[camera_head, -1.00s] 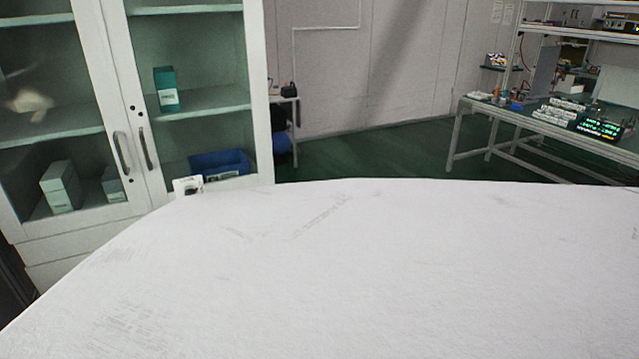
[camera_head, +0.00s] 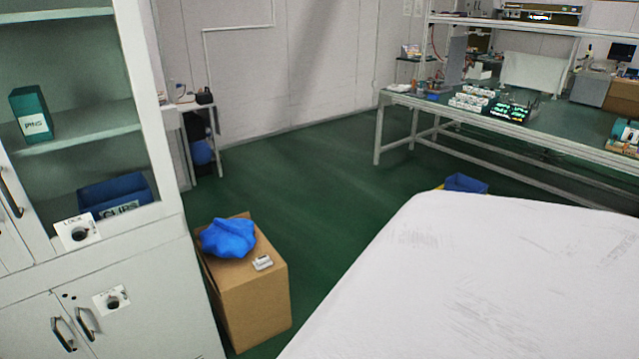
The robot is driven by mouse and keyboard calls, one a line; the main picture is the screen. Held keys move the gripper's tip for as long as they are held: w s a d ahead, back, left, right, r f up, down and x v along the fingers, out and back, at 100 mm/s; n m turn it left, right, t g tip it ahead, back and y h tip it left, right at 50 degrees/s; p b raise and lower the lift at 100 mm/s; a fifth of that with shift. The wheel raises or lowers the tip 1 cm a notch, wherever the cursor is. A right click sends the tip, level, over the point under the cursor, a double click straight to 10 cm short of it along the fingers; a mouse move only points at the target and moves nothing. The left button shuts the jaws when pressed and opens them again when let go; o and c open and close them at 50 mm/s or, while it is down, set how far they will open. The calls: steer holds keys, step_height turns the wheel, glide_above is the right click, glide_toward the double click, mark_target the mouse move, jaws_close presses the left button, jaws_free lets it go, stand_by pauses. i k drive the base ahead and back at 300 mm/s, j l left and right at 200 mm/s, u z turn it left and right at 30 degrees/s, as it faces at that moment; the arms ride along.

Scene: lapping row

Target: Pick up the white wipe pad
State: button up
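A small white item (camera_head: 262,262) lies on top of a cardboard box (camera_head: 252,302) right of the cabinet. It is too small to tell whether it is the white wipe pad. No other pad-like thing shows clearly. My gripper is not in view. A large white scuffed part of my own arm fills the lower right and hides what is behind it.
A crumpled blue thing (camera_head: 228,238) lies on the box beside the white item. The glass-door cabinet (camera_head: 130,278) stands at left. A workbench (camera_head: 545,132) with equipment stands at back right. A blue bin (camera_head: 466,183) shows partly. Green floor (camera_head: 310,190) between is open.

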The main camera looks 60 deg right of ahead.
mark_target(262, 262)
steer(key=z, duration=1.25)
steer(key=i+l+z, duration=0.1)
steer(key=i+l+u, duration=0.1)
steer(key=i+l, duration=0.5)
steer(key=i, duration=0.25)
steer(key=i+l, duration=0.65)
steer(key=i, duration=0.2)
steer(key=i+l+u, duration=0.15)
steer(key=i+l, duration=0.5)
steer(key=i, duration=0.2)
